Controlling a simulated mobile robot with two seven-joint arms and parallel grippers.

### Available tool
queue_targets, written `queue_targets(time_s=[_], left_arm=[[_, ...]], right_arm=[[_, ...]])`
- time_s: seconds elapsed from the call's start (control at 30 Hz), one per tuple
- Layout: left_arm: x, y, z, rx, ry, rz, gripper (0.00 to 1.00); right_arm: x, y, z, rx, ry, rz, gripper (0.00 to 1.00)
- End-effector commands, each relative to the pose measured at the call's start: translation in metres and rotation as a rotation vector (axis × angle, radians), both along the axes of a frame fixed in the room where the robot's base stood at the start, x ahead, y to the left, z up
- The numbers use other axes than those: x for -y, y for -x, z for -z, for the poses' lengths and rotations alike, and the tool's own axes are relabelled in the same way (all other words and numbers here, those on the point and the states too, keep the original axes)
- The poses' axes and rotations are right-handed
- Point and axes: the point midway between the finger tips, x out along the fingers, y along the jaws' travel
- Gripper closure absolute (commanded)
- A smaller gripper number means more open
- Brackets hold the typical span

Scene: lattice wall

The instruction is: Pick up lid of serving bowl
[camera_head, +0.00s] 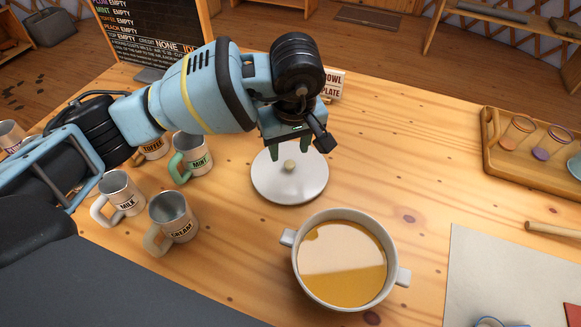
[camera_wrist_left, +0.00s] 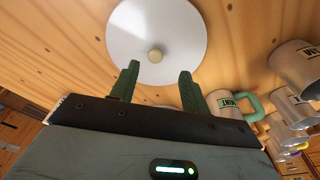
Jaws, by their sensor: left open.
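The lid (camera_head: 290,184) is a flat white disc with a small tan knob (camera_head: 289,165) at its middle. It lies on the wooden table behind the serving bowl (camera_head: 341,258), apart from it. The bowl is white with two side handles and holds an amber liquid. My left gripper (camera_head: 289,150) is open above the lid, its green fingers near the knob but not closed on it. The left wrist view shows the lid (camera_wrist_left: 157,38) and its knob (camera_wrist_left: 155,55) just beyond the two open fingertips (camera_wrist_left: 160,70). My right gripper is not in view.
Several labelled mugs stand left of the lid, the mint mug (camera_head: 191,158) nearest. A small sign (camera_head: 334,84) stands behind my gripper. At the right are a wooden tray (camera_head: 500,165) with coloured cups and a pale mat (camera_head: 490,270). The table right of the lid is clear.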

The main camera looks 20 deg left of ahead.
Motion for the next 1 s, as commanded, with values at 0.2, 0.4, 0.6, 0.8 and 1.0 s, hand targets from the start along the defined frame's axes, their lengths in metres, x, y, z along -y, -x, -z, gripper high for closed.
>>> queue_targets(time_s=[0.2, 0.4, 0.6, 0.8, 1.0], left_arm=[[-0.002, -0.002, 0.015, 0.000, 0.000, 0.000, 0.54], [-0.002, -0.006, 0.029, -0.001, 0.000, -0.002, 0.54], [-0.004, -0.012, 0.056, -0.002, -0.001, -0.001, 0.54], [-0.005, -0.014, 0.065, 0.001, 0.000, 0.000, 0.54], [-0.005, -0.014, 0.065, 0.001, 0.000, 0.000, 0.58]], right_arm=[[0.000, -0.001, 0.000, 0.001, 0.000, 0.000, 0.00], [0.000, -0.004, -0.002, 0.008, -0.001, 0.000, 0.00], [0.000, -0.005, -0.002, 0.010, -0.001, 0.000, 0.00], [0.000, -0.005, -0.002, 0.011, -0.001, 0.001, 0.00], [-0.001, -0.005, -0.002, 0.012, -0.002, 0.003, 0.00]])
